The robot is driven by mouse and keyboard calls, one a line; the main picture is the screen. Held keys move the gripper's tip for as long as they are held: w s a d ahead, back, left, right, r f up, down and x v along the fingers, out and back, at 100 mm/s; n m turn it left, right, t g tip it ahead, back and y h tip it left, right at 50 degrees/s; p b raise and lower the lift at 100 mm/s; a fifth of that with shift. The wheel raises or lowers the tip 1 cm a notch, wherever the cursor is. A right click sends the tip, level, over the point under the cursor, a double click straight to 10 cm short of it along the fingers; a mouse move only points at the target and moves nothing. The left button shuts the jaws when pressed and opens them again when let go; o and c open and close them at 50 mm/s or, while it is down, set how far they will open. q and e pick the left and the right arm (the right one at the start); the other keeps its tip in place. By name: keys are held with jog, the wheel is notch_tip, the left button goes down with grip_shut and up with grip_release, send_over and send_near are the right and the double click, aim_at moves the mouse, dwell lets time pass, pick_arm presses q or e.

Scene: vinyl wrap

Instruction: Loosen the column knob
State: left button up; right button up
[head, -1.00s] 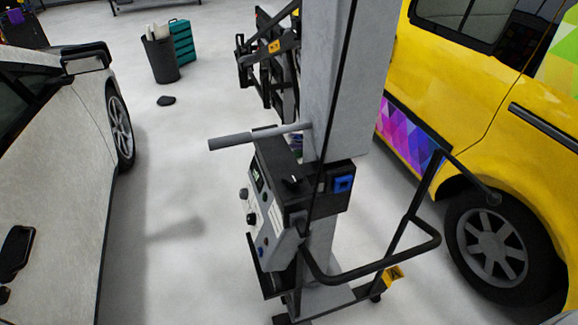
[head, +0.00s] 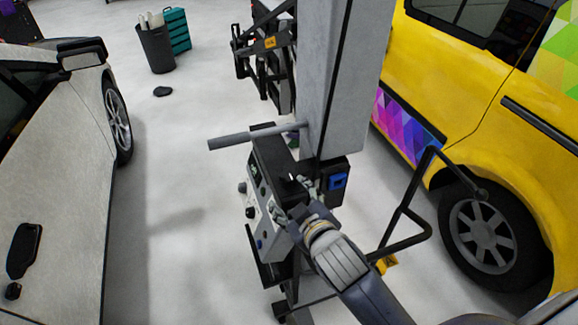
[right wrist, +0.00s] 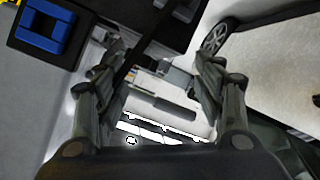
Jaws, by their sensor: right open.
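The grey column (head: 345,80) stands upright in the middle of the head view. A control box with a sloped panel (head: 262,205) is mounted at its lower front, with small dark knobs (head: 242,187) on the panel. I cannot tell for certain which part is the column knob. My right gripper (head: 292,200) is beside the box, just below the column's front, and hides part of the box. In the right wrist view its fingers (right wrist: 160,62) are spread apart with nothing held between them.
A grey bar handle (head: 230,141) sticks out left from the column. A black tubular push handle (head: 408,215) stands at the right. A yellow van (head: 460,110) is on the right and a pale car (head: 60,170) on the left.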

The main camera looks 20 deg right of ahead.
jog(key=w+a+r+n+t+y, duration=0.35)
jog(key=a+r+n, duration=0.2)
jog(key=r, duration=0.35)
jog(key=w+a+r+n+t+y, duration=0.3)
jog(key=a+r+n+y, duration=0.2)
jog(key=a+r, duration=0.3)
jog(key=s+a+r+n+g+y, duration=0.3)
jog(key=a+n+g+y, duration=0.4)
jog(key=n, duration=0.5)
jog(key=s+a+r+n+g+y, duration=0.2)
jog(key=s+a+n+g+y, duration=0.25)
jog(key=a+n+g, duration=0.55)
jog(key=n+g+h, duration=0.3)
jog(key=n+h, duration=0.8)
jog(key=h, duration=0.9)
send_over(289, 173)
notch_tip(289, 173, down, 11)
notch_tip(289, 173, down, 9)
jog(key=p, duration=0.4)
jog(key=shift+f+p, duration=0.1)
jog(key=shift+p, duration=0.25)
jog(key=shift+f, duration=0.55)
pick_arm(q)
jog(key=r, duration=0.4)
jog(key=shift+s+r, duration=0.35)
jog(key=shift+r, duration=0.05)
